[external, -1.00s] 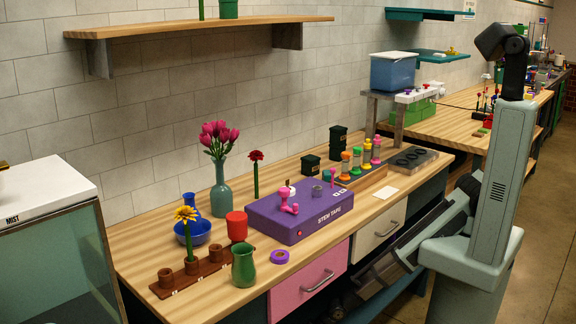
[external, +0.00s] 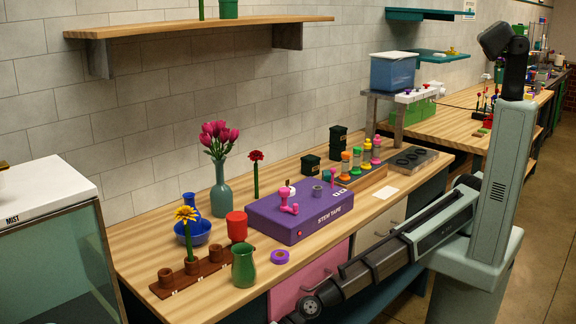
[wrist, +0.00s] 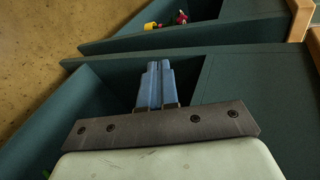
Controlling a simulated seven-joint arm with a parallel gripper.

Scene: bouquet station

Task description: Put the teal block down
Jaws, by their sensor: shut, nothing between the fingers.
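My gripper (wrist: 160,88) shows in the wrist view with its two blue fingers shut together and nothing between them. It is above dark teal panels with recessed spaces between them. In the external view my arm reaches low along the front of the workbench, and its end is hidden or out of the frame at the bottom. I cannot make out a teal block in either current view. A small teal piece (external: 327,174) shows near the back of the purple stem tape box (external: 318,222), but its shape is too small to tell.
The workbench (external: 215,285) holds a teal vase (external: 221,198), a green jug (external: 244,266), a red cup (external: 237,227) and a brown flower holder (external: 165,285). A pink drawer front (external: 310,285) is below. Yellow (wrist: 151,26) and red (wrist: 181,17) items lie in a far recess.

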